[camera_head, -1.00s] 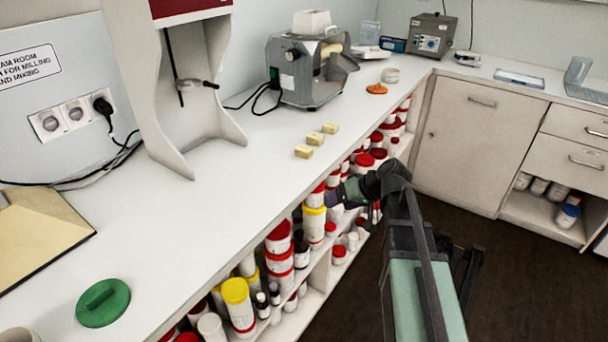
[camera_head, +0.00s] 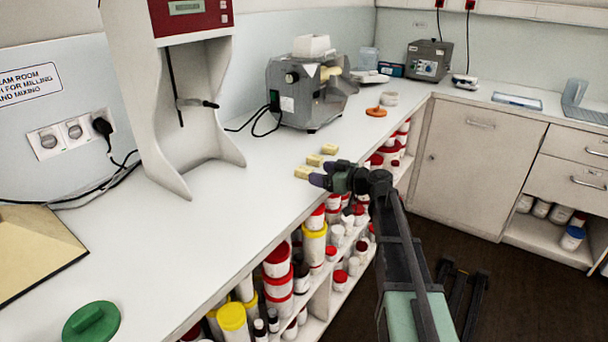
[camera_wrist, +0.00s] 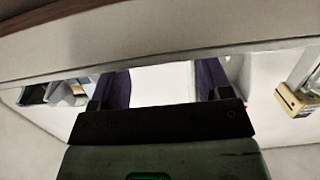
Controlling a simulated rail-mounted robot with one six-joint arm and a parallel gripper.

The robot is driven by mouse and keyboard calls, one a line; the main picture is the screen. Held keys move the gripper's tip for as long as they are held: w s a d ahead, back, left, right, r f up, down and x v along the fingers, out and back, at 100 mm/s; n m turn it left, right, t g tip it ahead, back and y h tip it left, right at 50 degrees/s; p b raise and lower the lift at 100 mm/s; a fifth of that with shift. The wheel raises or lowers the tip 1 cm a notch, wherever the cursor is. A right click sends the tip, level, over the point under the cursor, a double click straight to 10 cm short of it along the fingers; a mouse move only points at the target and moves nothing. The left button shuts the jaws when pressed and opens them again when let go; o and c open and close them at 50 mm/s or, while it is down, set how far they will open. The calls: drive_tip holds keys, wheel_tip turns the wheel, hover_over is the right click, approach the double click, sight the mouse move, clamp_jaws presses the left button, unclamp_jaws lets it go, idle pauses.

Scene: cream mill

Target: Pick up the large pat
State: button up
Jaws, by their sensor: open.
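Three pale yellow pats lie in a row near the counter's front edge in the head view: a near pat (camera_head: 303,172), a middle pat (camera_head: 314,160) and a far pat (camera_head: 329,149). The near one looks slightly bigger, but it is also closer to the camera, so I cannot tell surely which is largest. My gripper (camera_head: 324,173) is at the counter edge, just right of the near and middle pats, purple fingers pointing left towards them. It is open and empty. In the wrist view the fingers (camera_wrist: 163,82) stand apart with only a pale surface between; no pat is clear there.
The white counter (camera_head: 225,230) is clear left of the pats. A grey mill (camera_head: 305,95) stands behind them, with an orange item (camera_head: 376,112) to its right. A white stand (camera_head: 160,130) is at left. Shelves of red- and yellow-lidded jars (camera_head: 314,240) lie below the edge.

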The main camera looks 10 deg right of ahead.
sight(309, 170)
drive_tip(key=x, duration=0.5)
drive_tip(key=shift+a+b, duration=0.1)
drive_tip(key=shift+b, duration=0.25)
drive_tip(key=shift+s, duration=0.1)
drive_tip(key=c, duration=1.1)
drive_tip(key=shift+r, duration=0.1)
wheel_tip(309, 170, up, 20)
drive_tip(key=p, duration=2)
